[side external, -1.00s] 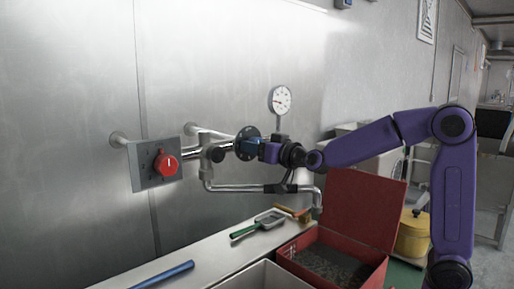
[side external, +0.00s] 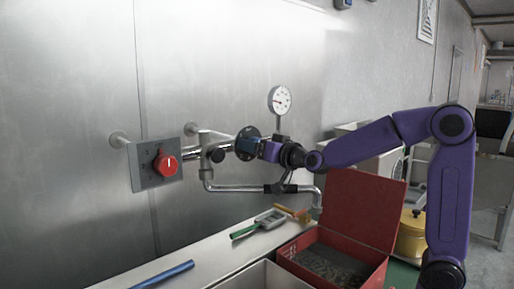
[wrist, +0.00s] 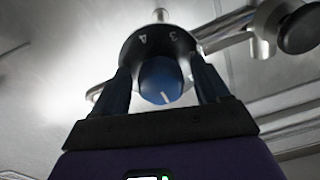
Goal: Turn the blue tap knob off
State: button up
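The blue tap knob (wrist: 160,80) shows in the wrist view, in the middle of a dark round dial (wrist: 157,38) with the numbers 3 and 4 on it. A white mark on the knob points down and slightly right. My gripper (wrist: 160,66) has one finger on each side of the knob, with a narrow gap seen on both sides, so it looks open around it. In the side view my gripper (side external: 258,148) reaches left to the dial (side external: 246,137) on the pipe. The knob is mostly hidden there by the fingers.
A red knob (side external: 165,164) on a grey box is left of the pipes. A gauge (side external: 280,99) stands just right of the dial. A spout pipe (side external: 235,188) runs below my gripper. An open red box (side external: 370,210) and a green-handled tool (side external: 245,231) are lower down.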

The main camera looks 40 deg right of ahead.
jog(key=s, duration=1.7)
jog(key=shift+s, duration=0.15)
dwell(0.5)
dwell(0.4)
